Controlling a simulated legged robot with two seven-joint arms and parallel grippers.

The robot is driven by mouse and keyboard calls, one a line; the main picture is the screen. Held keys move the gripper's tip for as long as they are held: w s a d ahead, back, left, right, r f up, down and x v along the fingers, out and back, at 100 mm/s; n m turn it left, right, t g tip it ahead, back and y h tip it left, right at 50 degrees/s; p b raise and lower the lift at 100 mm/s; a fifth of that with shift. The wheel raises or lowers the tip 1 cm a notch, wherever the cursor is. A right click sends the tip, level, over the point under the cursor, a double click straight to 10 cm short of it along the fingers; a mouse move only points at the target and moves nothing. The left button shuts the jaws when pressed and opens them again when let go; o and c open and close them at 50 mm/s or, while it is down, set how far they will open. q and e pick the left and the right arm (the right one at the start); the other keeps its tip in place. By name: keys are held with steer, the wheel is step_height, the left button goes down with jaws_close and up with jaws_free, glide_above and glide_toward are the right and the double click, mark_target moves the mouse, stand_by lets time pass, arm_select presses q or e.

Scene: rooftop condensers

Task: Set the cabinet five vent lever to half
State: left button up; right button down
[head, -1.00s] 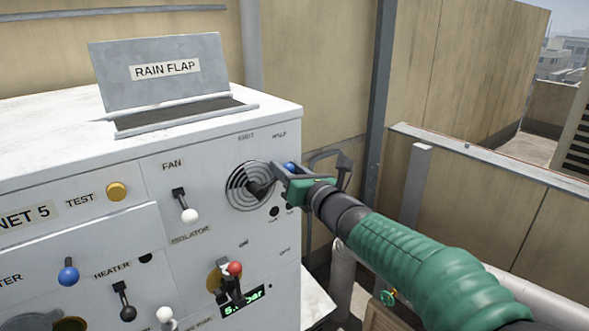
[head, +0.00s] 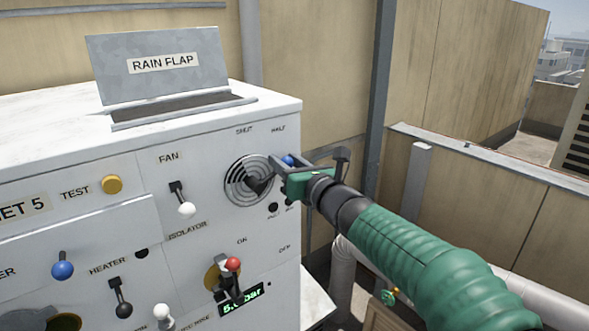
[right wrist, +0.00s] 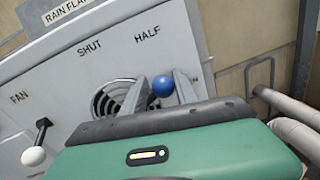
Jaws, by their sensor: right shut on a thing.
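The vent lever is on the right of the cabinet's front face, at the round slotted vent (head: 247,181). Its blue knob (head: 289,160) stands up and to the right of the vent's middle, below and slightly right of the HALF label (head: 278,128). My right gripper (head: 287,168) is shut on the lever by the blue knob. In the right wrist view the knob (right wrist: 163,87) shows between the fingers, below HALF; a third label to its right is mostly hidden. My left gripper is not in view.
The fan lever (head: 182,200) with a white knob is left of the vent. The red-knobbed isolator lever (head: 233,265) and a green display (head: 241,299) are below. The rain flap (head: 160,68) stands raised on top. A parapet (head: 480,180) and pipes are at right.

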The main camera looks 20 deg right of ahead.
steer(key=n+b, duration=0.2)
steer(key=b, duration=0.1)
steer(key=a+b, duration=0.1)
steer(key=shift+s+r+n, duration=0.15)
steer(key=shift+r+n, duration=0.1)
steer(key=shift+n, duration=0.15)
steer(key=shift+s+a+r+n+b, duration=0.1)
steer(key=shift+a+r+n+b, duration=0.3)
steer(key=shift+n+b, duration=0.45)
steer(key=shift+s+a+r+n+b, duration=0.15)
steer(key=shift+a+r+n+b, duration=0.2)
steer(key=shift+r+n+b, duration=0.35)
steer(key=shift+f+y, duration=0.1)
steer(key=shift+y, duration=0.3)
steer(key=c, duration=1.3)
jaws_free()
steer(key=o, duration=0.3)
steer(key=shift+s, duration=0.1)
steer(key=shift+o, duration=0.3)
steer(key=shift+r, duration=0.2)
steer(key=shift+t, duration=0.3)
